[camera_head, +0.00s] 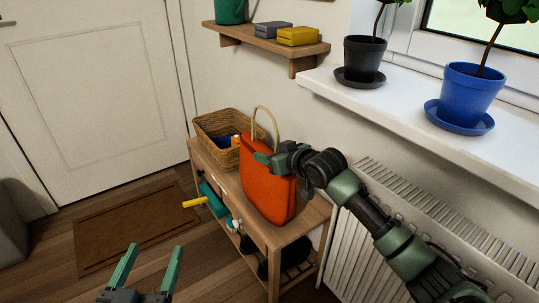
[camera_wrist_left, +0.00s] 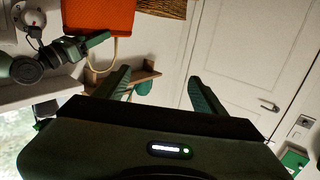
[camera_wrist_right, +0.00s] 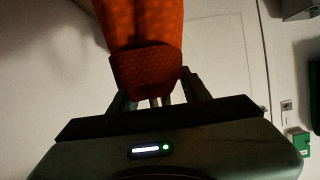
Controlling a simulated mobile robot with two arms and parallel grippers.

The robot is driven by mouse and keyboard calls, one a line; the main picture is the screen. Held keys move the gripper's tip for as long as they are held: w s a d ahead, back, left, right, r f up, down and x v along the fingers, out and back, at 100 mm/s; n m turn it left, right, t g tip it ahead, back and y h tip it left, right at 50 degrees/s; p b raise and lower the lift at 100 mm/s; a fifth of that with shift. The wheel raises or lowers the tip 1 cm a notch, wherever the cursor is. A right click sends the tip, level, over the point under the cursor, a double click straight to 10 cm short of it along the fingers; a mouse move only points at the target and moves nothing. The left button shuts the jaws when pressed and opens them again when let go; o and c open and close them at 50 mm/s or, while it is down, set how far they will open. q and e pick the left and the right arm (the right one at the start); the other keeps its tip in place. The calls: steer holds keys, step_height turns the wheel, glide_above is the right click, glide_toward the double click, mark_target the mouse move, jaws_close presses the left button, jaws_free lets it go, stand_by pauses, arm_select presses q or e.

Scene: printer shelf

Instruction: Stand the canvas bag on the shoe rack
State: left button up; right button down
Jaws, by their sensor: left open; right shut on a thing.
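The orange canvas bag (camera_head: 266,185) with pale loop handles is upright over the top of the wooden shoe rack (camera_head: 313,218), right of a wicker basket. Its base looks to be at the top board; I cannot tell whether it bears weight there. My right gripper (camera_head: 268,158) is shut on the bag's upper part, and the bag also fills the top of the right wrist view (camera_wrist_right: 147,70). My left gripper (camera_head: 155,247) is open and empty, low over the floor in front of the rack. The left wrist view shows the bag upside down (camera_wrist_left: 98,17).
The wicker basket (camera_head: 226,156) holds a few items at the rack's left end. A teal item (camera_head: 213,200) and a yellow one (camera_head: 194,202) stick out at the rack's front. A radiator (camera_head: 345,250) and windowsill (camera_head: 420,115) with potted plants are at right. A wall shelf (camera_head: 262,43) hangs above.

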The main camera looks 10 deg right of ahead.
steer(key=c, duration=0.7)
jaws_free()
